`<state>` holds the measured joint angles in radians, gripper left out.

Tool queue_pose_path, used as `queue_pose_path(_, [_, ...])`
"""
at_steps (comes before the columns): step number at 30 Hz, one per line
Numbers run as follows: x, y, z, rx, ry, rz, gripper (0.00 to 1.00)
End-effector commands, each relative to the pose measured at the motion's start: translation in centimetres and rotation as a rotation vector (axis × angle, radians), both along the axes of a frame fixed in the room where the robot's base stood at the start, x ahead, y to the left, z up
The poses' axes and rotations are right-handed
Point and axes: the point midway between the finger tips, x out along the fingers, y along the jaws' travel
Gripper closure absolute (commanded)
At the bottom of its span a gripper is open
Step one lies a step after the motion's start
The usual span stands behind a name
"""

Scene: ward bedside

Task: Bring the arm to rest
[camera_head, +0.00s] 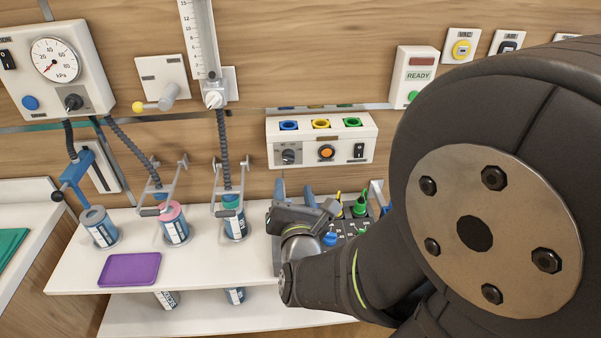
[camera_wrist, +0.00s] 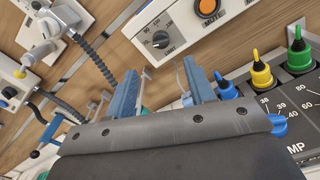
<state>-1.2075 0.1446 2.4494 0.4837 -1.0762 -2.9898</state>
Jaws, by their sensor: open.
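My gripper (camera_wrist: 163,92) shows in the wrist view with two blue fingers held apart and nothing between them. In the head view my arm fills the right side, and my gripper (camera_head: 294,196) is over the right part of the white shelf, pointing toward the back wall. It is in front of a dark panel (camera_head: 377,213) with coloured plugs and partly hides it. In the wrist view the fingers point toward the wall unit with the mute button (camera_wrist: 209,8). I cannot tell the exact gap between fingers and wall.
Several canisters, one with a pink lid (camera_head: 173,226), stand on the white shelf (camera_head: 210,272) left of my gripper. A purple tray (camera_head: 130,269) lies at the front left. Hoses and a gauge unit (camera_head: 62,68) are at the left wall. A green plug (camera_wrist: 299,47) is close right of my fingers.

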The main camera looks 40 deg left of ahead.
Motion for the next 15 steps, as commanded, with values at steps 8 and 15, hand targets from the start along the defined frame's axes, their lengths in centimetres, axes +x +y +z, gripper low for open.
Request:
queue_pose_path(8, [-0.69,-0.75,-0.03,-0.001,0.001,0.000,0.51])
queue_pose_path(15, [-0.60,-0.66,-0.02,0.000,0.000,-0.001,0.51])
